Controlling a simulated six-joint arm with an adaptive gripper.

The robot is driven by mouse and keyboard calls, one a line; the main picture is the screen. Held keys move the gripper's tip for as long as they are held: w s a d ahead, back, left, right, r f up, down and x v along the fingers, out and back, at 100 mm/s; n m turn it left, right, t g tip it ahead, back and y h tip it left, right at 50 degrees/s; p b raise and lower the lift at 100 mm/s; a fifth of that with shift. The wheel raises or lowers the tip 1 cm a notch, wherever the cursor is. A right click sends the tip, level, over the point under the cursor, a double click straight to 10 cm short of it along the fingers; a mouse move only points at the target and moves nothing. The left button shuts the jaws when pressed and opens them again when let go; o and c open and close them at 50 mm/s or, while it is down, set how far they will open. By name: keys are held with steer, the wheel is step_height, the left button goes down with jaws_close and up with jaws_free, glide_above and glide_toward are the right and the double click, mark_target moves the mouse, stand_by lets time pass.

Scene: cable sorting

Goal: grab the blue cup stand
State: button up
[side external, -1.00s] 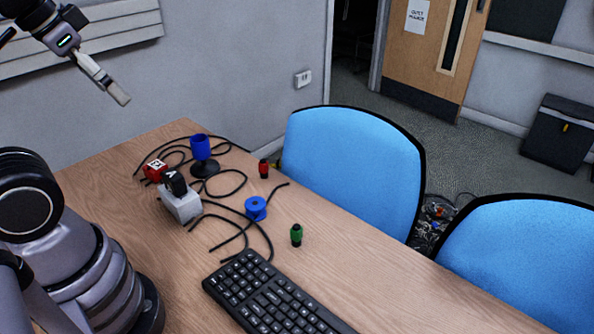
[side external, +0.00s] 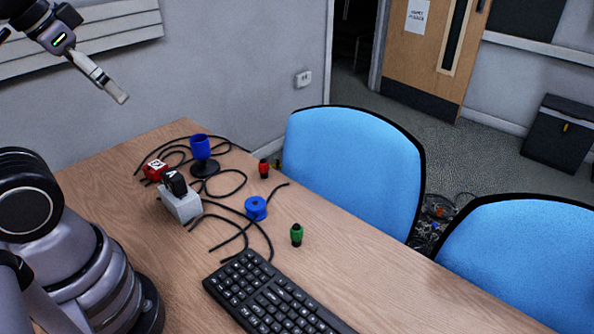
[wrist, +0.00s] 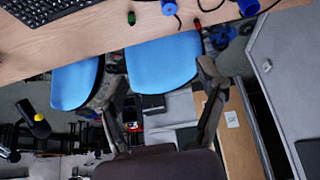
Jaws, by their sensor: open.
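The blue cup stand (side external: 200,148) stands upright on the table's far left part, a blue cup on a dark stem and round black base. In the wrist view a blue object that looks like its cup (wrist: 248,6) is cut off at the top edge. My gripper (side external: 121,98) is high above the table's left end, up and left of the cup stand and well apart from it. In the wrist view my gripper (wrist: 160,105) has its two fingers spread with nothing between them.
Black cables (side external: 228,183) lie around the stand. A red block (side external: 154,170), grey box (side external: 182,206), blue spool (side external: 256,208), red piece (side external: 264,168), green piece (side external: 296,235) and keyboard (side external: 272,292) share the table. Blue chairs (side external: 355,165) line the far edge.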

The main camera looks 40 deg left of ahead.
steer(key=shift+o, duration=0.8)
steer(key=n+g, duration=0.2)
steer(key=g, duration=0.2)
glide_above(201, 146)
steer(key=s+a, duration=0.1)
step_height(201, 146, down, 20)
steer(key=f, duration=0.3)
steer(key=a+f, duration=0.1)
steer(key=f, duration=0.2)
steer(key=w+f, duration=0.1)
steer(key=f, duration=0.2)
steer(key=shift+a+f, duration=0.15)
steer(key=shift+f, duration=0.1)
steer(key=f, duration=0.2)
steer(key=w+f, duration=0.1)
steer(key=f, duration=0.2)
steer(key=shift+w+a+f, duration=0.1)
steer(key=shift+w+f, duration=0.1)
steer(key=shift+f, duration=0.05)
